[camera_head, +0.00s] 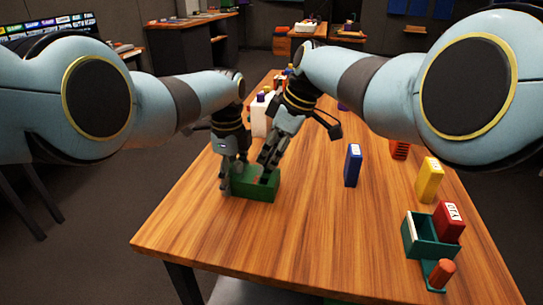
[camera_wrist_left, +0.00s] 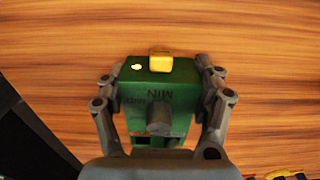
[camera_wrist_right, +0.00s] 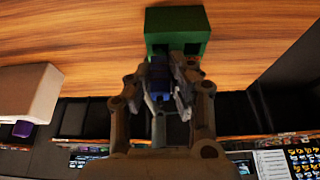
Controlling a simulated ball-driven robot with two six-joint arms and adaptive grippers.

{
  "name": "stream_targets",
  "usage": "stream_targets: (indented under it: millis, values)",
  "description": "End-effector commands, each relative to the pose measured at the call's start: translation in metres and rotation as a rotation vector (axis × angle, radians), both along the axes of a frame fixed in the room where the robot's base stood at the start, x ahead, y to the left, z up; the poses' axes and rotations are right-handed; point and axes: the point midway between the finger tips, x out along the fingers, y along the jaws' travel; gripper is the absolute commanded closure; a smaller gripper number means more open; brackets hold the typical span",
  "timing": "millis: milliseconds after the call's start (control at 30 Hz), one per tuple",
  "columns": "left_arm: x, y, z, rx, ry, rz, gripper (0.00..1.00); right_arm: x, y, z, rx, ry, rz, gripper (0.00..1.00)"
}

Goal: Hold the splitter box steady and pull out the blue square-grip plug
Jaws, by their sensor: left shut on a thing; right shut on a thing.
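The green splitter box (camera_head: 262,190) stands on the wooden table near its left edge. In the left wrist view, the box (camera_wrist_left: 132,92) carries a yellow block, a grey round knob and a small white light. My left gripper (camera_head: 234,180) is shut on the box, with fingers on both sides (camera_wrist_left: 160,100). My right gripper (camera_head: 268,168) is shut on the blue square-grip plug (camera_wrist_right: 160,76) at the socket face of the box (camera_wrist_right: 176,20). Two dark sockets show there. The plug's front overlaps one; I cannot tell whether it is still inserted.
A blue block (camera_head: 353,166), a yellow block (camera_head: 429,181) and a red block (camera_head: 448,220) stand to the right. The red one is by a teal tray (camera_head: 430,246) with an orange cylinder (camera_head: 440,273). A white object (camera_head: 260,120) stands behind my grippers. The front table is clear.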

Motion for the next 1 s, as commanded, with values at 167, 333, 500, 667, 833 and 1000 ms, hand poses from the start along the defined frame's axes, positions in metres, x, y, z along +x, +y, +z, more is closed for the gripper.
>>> stream_targets:
  millis: [167, 333, 500, 667, 833, 1000]
  values:
    - [0.000, 0.000, -0.001, 0.000, 0.001, 0.000, 0.69, 0.000, 0.000, 0.006, 0.000, 0.000, -0.001, 1.00]
    - [0.000, 0.000, -0.001, 0.000, 0.001, 0.000, 0.69, 0.000, 0.000, 0.011, 0.000, 0.000, -0.001, 1.00]
    - [0.000, 0.000, -0.001, 0.000, 0.001, 0.000, 0.69, 0.000, 0.000, 0.016, 0.000, 0.000, -0.001, 1.00]
    - [0.000, 0.000, -0.001, 0.000, 0.001, 0.000, 0.69, 0.000, 0.000, 0.018, -0.001, 0.001, -0.001, 1.00]
    - [0.000, 0.000, -0.001, 0.000, 0.001, 0.000, 0.69, 0.000, 0.000, 0.026, 0.000, -0.001, 0.000, 1.00]
    - [0.000, 0.000, -0.001, 0.000, 0.001, 0.000, 0.69, 0.000, 0.000, 0.037, 0.000, -0.001, 0.000, 1.00]
